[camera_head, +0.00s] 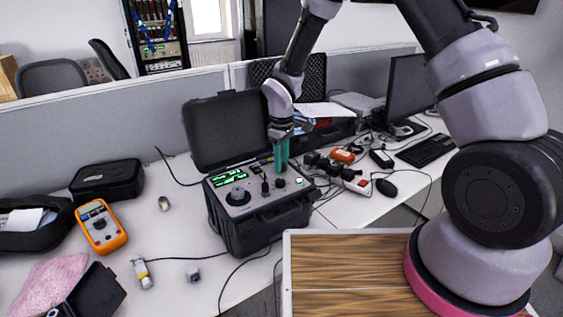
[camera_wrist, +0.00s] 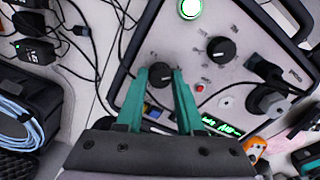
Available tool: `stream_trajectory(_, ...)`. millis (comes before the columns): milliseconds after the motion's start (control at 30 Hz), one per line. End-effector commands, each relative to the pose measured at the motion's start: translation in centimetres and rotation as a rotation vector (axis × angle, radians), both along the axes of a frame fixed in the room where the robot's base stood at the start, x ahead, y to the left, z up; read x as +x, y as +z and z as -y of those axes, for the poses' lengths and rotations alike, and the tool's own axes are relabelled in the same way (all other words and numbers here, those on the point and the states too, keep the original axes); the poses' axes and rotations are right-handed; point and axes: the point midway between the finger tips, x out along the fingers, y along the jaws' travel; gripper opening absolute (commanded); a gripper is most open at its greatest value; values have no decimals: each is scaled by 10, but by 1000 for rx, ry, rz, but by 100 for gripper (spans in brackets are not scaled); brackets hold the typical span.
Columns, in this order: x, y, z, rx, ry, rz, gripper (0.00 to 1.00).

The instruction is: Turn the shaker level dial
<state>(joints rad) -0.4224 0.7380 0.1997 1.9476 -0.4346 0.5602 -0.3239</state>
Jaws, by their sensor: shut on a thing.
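The portable shaker case (camera_head: 262,222) stands open on the desk, its control panel facing up. In the wrist view a small black dial (camera_wrist: 160,73) sits on the grey panel between the teal fingertips. My gripper (camera_head: 282,165) reaches down to the panel from above, and its fingers (camera_wrist: 159,78) are closed about this dial. The fingers hide the dial in the head view. A second black knob (camera_wrist: 221,49) with a white mark is beside it, clear of the fingers. A green-lit button (camera_wrist: 190,8) and green displays (camera_head: 229,177) are on the same panel.
The raised case lid (camera_head: 225,125) stands behind the panel. A plugged connector (camera_wrist: 269,100) sticks up from the panel. An orange multimeter (camera_head: 101,226) lies on the left. Cables, a power strip (camera_head: 356,183) and a mouse (camera_head: 386,187) crowd the right side.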

Motion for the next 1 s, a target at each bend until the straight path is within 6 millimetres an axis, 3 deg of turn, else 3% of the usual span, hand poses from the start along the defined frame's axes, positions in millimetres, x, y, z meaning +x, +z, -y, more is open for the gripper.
stream_trajectory(367,1,1,0,1,3,2,0)
stream_trajectory(400,1,1,0,2,3,2,44)
stream_trajectory(467,1,1,0,1,3,2,67)
stream_trajectory(833,1,3,0,0,2,1,67)
stream_trajectory(1000,1,27,0,2,1,4,67)
